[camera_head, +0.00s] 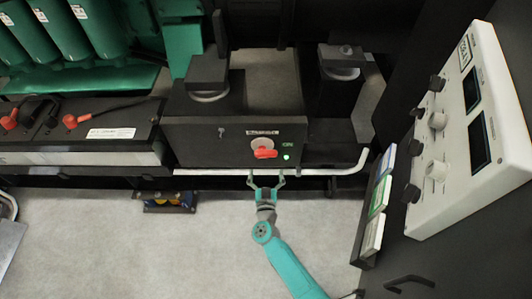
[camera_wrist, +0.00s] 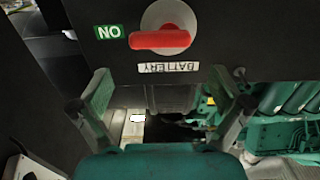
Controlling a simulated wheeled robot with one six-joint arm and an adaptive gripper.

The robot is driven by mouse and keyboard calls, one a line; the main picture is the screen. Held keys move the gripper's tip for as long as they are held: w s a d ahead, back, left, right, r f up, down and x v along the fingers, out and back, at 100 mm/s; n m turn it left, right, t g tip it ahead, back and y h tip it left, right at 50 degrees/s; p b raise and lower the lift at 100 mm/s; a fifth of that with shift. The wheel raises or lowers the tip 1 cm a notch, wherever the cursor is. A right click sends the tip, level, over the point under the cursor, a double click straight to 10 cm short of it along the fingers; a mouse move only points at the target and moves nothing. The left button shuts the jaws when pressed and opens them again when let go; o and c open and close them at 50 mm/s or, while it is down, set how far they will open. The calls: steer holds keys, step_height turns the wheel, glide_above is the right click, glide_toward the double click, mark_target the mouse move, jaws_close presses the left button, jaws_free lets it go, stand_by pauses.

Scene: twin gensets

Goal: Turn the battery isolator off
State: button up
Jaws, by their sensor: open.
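The battery isolator has a red handle (camera_head: 265,154) on a pale round disc (camera_head: 262,143), on the front of a dark box. The handle lies roughly level, one end towards the green ON label (camera_head: 288,145). In the wrist view the red handle (camera_wrist: 160,40) appears upside down, pointing at the ON label (camera_wrist: 108,32), above the BATTERY plate (camera_wrist: 168,67). A green lamp (camera_head: 286,157) glows beside the isolator. My gripper (camera_head: 266,178) is open and empty, just below the isolator and apart from the handle. Its spread fingers (camera_wrist: 161,88) also show in the wrist view.
A white rail (camera_head: 325,171) runs along the box's lower edge, close to my gripper. Batteries with red terminals (camera_head: 70,121) stand left. A white control panel (camera_head: 470,125) with knobs and a rack of cards (camera_head: 378,205) stand right. The pale floor (camera_head: 150,250) is largely clear.

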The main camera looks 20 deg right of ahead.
mark_target(266, 156)
steer(key=x, duration=0.9)
steer(key=c, duration=0.8)
